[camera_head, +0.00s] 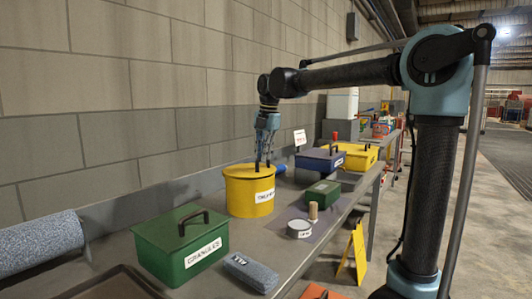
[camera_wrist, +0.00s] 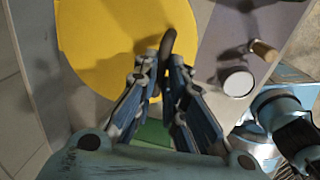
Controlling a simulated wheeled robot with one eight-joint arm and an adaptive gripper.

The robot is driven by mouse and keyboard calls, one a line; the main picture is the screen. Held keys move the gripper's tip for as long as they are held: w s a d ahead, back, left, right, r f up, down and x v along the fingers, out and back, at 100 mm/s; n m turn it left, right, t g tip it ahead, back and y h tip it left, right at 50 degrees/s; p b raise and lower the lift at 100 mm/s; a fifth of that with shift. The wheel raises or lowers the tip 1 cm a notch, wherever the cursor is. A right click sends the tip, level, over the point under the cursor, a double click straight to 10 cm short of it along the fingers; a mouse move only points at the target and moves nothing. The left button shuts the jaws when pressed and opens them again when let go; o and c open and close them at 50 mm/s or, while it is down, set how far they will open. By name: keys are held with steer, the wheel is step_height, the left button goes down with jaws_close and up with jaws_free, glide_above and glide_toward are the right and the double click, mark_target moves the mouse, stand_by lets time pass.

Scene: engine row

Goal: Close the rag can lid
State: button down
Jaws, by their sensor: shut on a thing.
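The round yellow can (camera_head: 248,199) stands on the bench with a white label on its front; I take it as the rag can. Its yellow lid (camera_head: 240,171) sits on top and looks level with the rim. In the wrist view the lid (camera_wrist: 110,40) fills the upper left. A dark curved handle (camera_wrist: 168,42) rises from the lid. My gripper (camera_head: 263,163) points down over the lid, its fingers (camera_wrist: 163,68) shut on this handle. The lid's far edge and any hinge are hidden.
A green box (camera_head: 172,253) stands close in front, with a grey-blue block (camera_head: 251,272) beside it. A small green box (camera_head: 322,195), a round white-topped tin (camera_head: 299,229) and a wooden peg (camera_head: 313,210) are right of the can. A blue box (camera_head: 318,161) stands behind.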

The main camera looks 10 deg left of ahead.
steer(key=shift+s+d+f+y, duration=0.1)
steer(key=shift+d+f+y, duration=0.1)
steer(key=shift+f, duration=0.15)
steer(key=shift+s+d+f+y, duration=0.1)
steer(key=shift+f+y, duration=0.1)
steer(key=shift+f, duration=0.15)
steer(key=c, duration=1.7)
jaws_free()
steer(key=shift+o, duration=0.2)
steer(key=shift+w, duration=0.1)
steer(key=shift+r, duration=0.1)
steer(key=shift+r, duration=0.3)
step_height(320, 180, up, 11)
steer(key=d, duration=0.2)
steer(key=shift+s+d, duration=0.15)
steer(key=shift+s, duration=0.3)
steer(key=shift+d+f, duration=0.1)
steer(key=shift+f, duration=0.05)
